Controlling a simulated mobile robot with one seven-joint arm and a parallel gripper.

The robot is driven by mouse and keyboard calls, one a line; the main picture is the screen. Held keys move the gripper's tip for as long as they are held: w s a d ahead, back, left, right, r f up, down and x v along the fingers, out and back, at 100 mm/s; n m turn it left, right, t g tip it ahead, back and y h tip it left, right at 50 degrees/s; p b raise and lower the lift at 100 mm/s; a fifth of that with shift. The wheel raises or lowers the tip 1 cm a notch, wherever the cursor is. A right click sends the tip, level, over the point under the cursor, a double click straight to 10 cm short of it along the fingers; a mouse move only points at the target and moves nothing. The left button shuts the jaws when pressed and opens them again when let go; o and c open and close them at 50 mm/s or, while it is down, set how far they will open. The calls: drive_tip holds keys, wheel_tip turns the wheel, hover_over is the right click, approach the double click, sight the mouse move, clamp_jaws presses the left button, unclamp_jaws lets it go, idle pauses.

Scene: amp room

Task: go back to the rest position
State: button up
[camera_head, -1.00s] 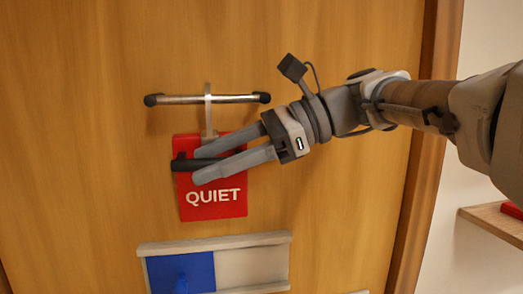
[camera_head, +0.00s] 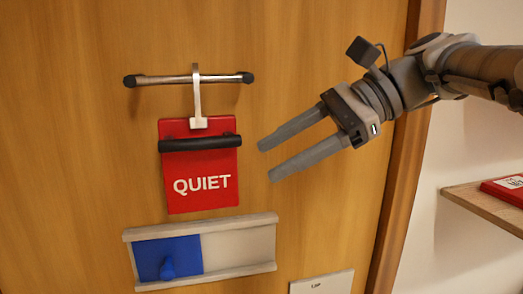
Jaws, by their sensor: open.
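My gripper (camera_head: 267,162) is open and empty, in front of the door to the right of the red sign. Its two fingers point left and are apart from the sign. The red QUIET sign (camera_head: 201,199) hangs by a white hook (camera_head: 197,98) from a metal bar (camera_head: 180,79) with black ends. A black handle (camera_head: 200,144) runs across the sign's upper part. My arm reaches in from the upper right. A rest position is not marked in view.
The wooden door (camera_head: 70,180) fills most of the view. Below the sign is a pale slider frame (camera_head: 240,245) with a blue panel (camera_head: 185,252). A labelled plate (camera_head: 320,283) is at the bottom. A shelf (camera_head: 480,205) at right holds a red item (camera_head: 505,190).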

drive_tip(key=s+d+f+n+t+h, duration=0.1)
drive_tip(key=s+d+f+n+h, duration=0.2)
drive_tip(key=f, duration=0.5)
drive_tip(key=s+d+f+n+t+h+b, duration=0.1)
drive_tip(key=s+d+f+n+t+h, duration=0.1)
drive_tip(key=f, duration=0.7)
drive_tip(key=s+d+f+n+t+h, duration=0.2)
drive_tip(key=s+d+f+n+h, duration=0.2)
drive_tip(key=d+f+n+h, duration=0.1)
wheel_tip(320, 180, down, 3)
drive_tip(key=shift+s+d+f+n+h, duration=0.2)
drive_tip(key=shift+d+n+h, duration=0.2)
drive_tip(key=shift+n+h, duration=0.6)
drive_tip(key=shift+c, duration=0.5)
drive_tip(key=shift+a+n, duration=0.15)
drive_tip(key=shift+n, duration=0.15)
